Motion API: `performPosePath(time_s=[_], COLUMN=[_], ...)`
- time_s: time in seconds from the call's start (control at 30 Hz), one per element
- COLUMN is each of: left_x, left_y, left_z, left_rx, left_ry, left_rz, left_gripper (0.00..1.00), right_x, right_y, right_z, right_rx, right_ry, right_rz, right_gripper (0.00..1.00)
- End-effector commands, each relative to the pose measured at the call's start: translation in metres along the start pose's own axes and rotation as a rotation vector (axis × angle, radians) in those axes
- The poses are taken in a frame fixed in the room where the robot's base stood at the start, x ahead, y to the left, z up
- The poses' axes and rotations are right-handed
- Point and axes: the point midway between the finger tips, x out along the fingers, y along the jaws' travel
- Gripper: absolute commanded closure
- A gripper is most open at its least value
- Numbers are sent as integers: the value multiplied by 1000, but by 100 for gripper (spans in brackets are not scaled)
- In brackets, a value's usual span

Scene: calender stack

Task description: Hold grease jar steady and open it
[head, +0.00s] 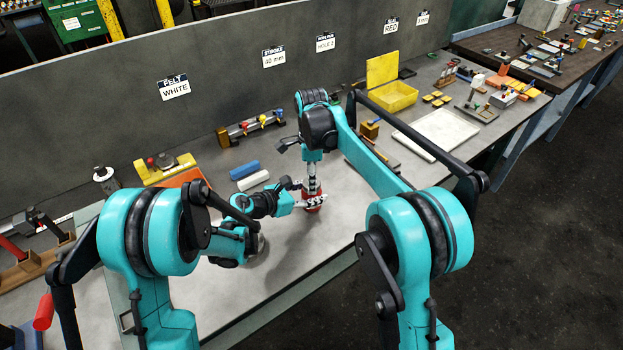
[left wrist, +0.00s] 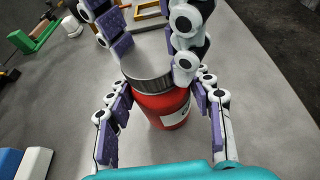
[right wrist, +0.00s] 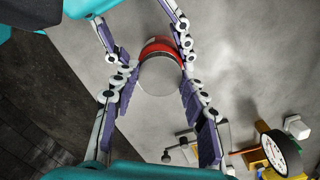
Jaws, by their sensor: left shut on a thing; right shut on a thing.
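The grease jar (head: 314,207) is red with a silver lid (left wrist: 147,72) and stands upright on the grey bench (head: 285,265). My left gripper (left wrist: 163,92) reaches in from the left, low, and is shut on the red jar body (left wrist: 165,108), one finger on each side. My right gripper (right wrist: 158,75) comes down from above and is shut on the silver lid, with its fingers on opposite sides. The lid sits on the jar. In the head view the fingers of both grippers hide most of the jar.
A blue block (head: 244,170) and a white block (head: 252,182) lie left of the jar. A yellow bin (head: 393,98) and a white tray (head: 436,134) stand further right. A dial gauge (right wrist: 283,152) shows in the right wrist view. The bench in front of the jar is clear.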

Motion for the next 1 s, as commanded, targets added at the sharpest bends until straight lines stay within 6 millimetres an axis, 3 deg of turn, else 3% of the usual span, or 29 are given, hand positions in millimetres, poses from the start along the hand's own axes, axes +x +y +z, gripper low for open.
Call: performPosePath(time_s=[1.0], left_x=[0], left_y=[0], left_z=[0], left_rx=[0], left_ry=[0], left_rz=[-1], left_gripper=[100], right_x=[-2], right_y=[0], right_z=[0], right_rx=[-2478], right_ry=[1], right_rz=[0], right_gripper=[92])
